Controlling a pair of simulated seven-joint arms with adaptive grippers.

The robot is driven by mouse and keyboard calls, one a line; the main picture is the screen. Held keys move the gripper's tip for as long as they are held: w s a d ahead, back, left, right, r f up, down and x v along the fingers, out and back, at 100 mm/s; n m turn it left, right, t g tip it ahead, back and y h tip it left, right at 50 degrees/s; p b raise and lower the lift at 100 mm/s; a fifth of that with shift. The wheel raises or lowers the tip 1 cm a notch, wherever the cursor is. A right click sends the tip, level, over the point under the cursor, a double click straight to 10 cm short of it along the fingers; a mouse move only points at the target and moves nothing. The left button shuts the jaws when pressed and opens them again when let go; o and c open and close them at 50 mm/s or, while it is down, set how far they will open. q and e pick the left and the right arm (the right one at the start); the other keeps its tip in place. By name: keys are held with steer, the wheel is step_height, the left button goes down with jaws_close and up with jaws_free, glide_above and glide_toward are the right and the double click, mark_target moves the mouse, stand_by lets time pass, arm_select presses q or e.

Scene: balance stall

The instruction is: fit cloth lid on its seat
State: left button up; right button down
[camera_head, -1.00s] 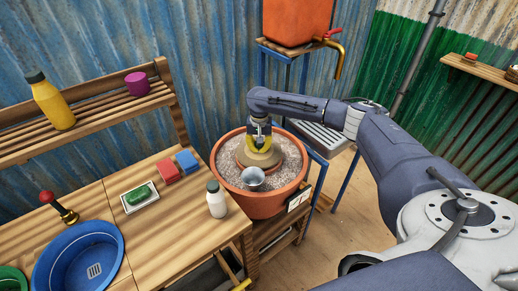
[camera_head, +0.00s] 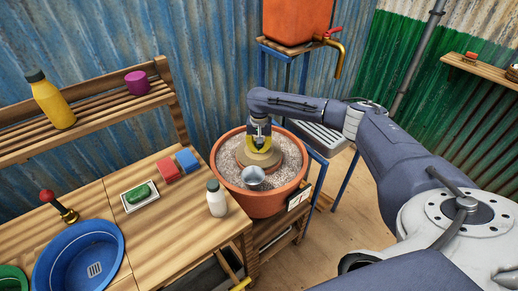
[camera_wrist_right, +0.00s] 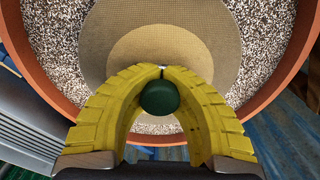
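The cloth lid (camera_head: 262,160), a round tan disc with a raised lighter middle, is at the centre of a large terracotta pot (camera_head: 263,204) filled with speckled grit. The wrist view shows the lid (camera_wrist_right: 160,42) too, with a dark green knob (camera_wrist_right: 160,97) above it. My right gripper (camera_head: 259,147) points down over the lid. In the wrist view the yellow fingers of this gripper (camera_wrist_right: 160,69) curve around the knob and their tips meet or nearly meet beyond it. The lid's underside and seat are hidden. My left gripper is out of view.
A grey metal cup (camera_head: 253,178) sits in the grit in front of the lid. A white bottle (camera_head: 216,199) stands on the bench left of the pot. A red tank (camera_head: 297,20) with a brass tap stands behind. My right arm fills the right side.

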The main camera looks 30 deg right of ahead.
steer(key=c, duration=2.2)
jaws_free()
steer(key=c, duration=0.9)
jaws_free()
steer(key=shift+c, duration=0.2)
steer(key=shift+r, duration=2.05)
steer(key=shift+r, duration=2.95)
